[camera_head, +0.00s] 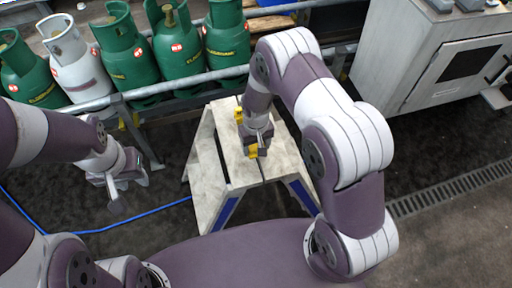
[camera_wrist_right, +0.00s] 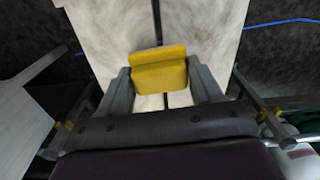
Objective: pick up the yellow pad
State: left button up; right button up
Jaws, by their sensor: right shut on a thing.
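The yellow pad (camera_wrist_right: 160,70) is a small yellow block between the two fingers of my right gripper (camera_wrist_right: 163,88) in the right wrist view. The fingers are shut on its sides. In the head view, my right gripper (camera_head: 258,143) points down over the pale stand, and the yellow pad (camera_head: 253,151) shows at its tip. Whether the pad touches the stand top is hard to tell. My left gripper (camera_head: 128,190) is at the left of the head view, empty, with its fingers apart, away from the pad.
The pale stand (camera_head: 208,165) has a slotted top and blue-edged legs. Another yellow piece (camera_head: 239,115) shows beside my right wrist. Green and white gas cylinders (camera_head: 180,45) stand behind a metal rail. A grey cabinet (camera_head: 420,60) is at right. A blue cable (camera_head: 130,219) lies on the floor.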

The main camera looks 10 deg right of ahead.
notch_tip(320, 180, up, 2)
jog(key=shift+r, duration=0.1)
jog(key=s+a+r, duration=0.6)
jog(key=s+a, duration=0.2)
jog(key=shift+s+r, duration=0.25)
jog(key=shift+r, duration=0.15)
